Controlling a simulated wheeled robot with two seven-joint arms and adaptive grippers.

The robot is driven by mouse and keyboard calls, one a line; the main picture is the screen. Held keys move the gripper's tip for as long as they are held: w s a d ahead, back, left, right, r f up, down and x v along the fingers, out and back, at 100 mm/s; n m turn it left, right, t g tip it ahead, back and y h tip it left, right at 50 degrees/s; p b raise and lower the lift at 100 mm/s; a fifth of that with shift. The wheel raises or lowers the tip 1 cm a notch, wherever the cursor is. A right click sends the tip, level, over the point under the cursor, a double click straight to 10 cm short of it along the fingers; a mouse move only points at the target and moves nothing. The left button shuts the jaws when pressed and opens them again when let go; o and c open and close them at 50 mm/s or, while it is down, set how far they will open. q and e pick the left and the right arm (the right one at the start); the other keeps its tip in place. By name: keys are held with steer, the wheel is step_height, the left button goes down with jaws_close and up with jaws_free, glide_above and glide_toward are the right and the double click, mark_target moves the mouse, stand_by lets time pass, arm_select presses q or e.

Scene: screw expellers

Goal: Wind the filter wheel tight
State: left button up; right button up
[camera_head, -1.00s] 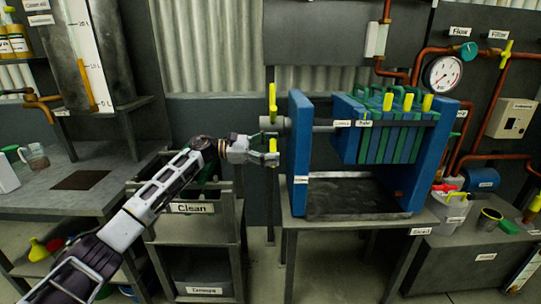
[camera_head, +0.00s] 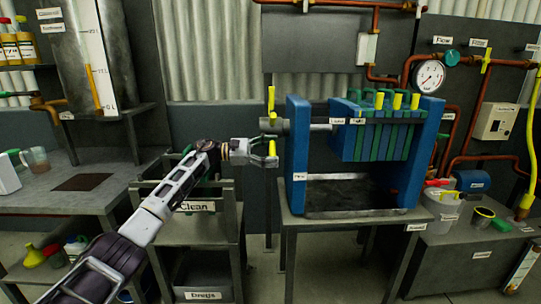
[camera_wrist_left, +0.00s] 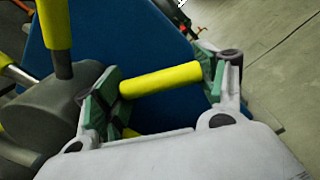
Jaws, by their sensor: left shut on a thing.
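The blue filter press (camera_head: 297,150) stands on a grey metal table and holds green and blue plates (camera_head: 385,140). Its filter wheel (camera_head: 272,125) is on the left side, a grey hub with yellow handles. One yellow handle (camera_head: 271,99) points up, and another (camera_wrist_left: 160,78) points down from the hub. My left gripper (camera_head: 268,155) is at the lower handle. In the left wrist view, this handle lies between my green-padded fingers, which are shut on it. The hub (camera_wrist_left: 62,105) and an upright handle (camera_wrist_left: 53,24) show at left there. My right gripper is not in view.
A rack labelled "Clean" (camera_head: 197,206) stands below my left arm. A grey bench (camera_head: 50,205) is at left. Right of the press are a pressure gauge (camera_head: 430,75), copper pipes, a yellow hose (camera_head: 530,150) and a bucket (camera_head: 446,205).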

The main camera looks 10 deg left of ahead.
arm_select(q)
steer(key=shift+f, duration=0.1)
stand_by(0.4)
steer(key=o, duration=1.2)
steer(key=shift+a, duration=0.1)
steer(key=shift+v, duration=5.9)
steer(key=shift+s, duration=0.1)
